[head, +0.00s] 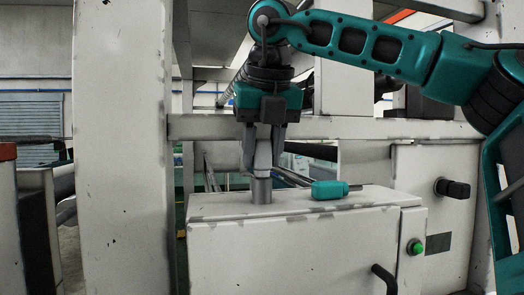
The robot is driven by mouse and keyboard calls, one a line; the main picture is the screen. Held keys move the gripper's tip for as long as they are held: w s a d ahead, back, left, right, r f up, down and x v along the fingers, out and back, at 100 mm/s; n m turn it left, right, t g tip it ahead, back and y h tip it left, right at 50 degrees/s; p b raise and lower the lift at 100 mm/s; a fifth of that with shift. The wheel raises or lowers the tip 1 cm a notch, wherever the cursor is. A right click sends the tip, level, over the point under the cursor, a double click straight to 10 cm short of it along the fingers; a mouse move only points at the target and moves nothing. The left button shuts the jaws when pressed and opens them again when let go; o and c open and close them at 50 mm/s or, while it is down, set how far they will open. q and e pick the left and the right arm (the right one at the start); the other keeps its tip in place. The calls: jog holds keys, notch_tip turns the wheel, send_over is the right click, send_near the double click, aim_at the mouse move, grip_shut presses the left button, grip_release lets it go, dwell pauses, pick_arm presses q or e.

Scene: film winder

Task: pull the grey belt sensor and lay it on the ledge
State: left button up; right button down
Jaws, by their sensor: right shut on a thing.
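My right gripper (262,165) points straight down above the top of a pale cabinet and is shut on a grey cylinder, which looks like the grey belt sensor (261,190). The grey sensor is upright, and its lower end is at the cabinet's flat top, which looks like the ledge (290,203). I cannot tell whether it rests there or hangs just above. The fingers hide its upper part. My left gripper is not in view.
A teal piece with a short dark stem (329,190) lies on the ledge right of the grey sensor. A thick white post (120,150) stands at left, and a horizontal beam (370,128) crosses behind the gripper. The cabinet front has a green button (416,247) and a black handle (385,278).

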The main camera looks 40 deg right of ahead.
aim_at(262, 130)
jog(key=shift+r, duration=1.4)
jog(key=shift+r, duration=0.15)
jog(key=shift+r, duration=1.65)
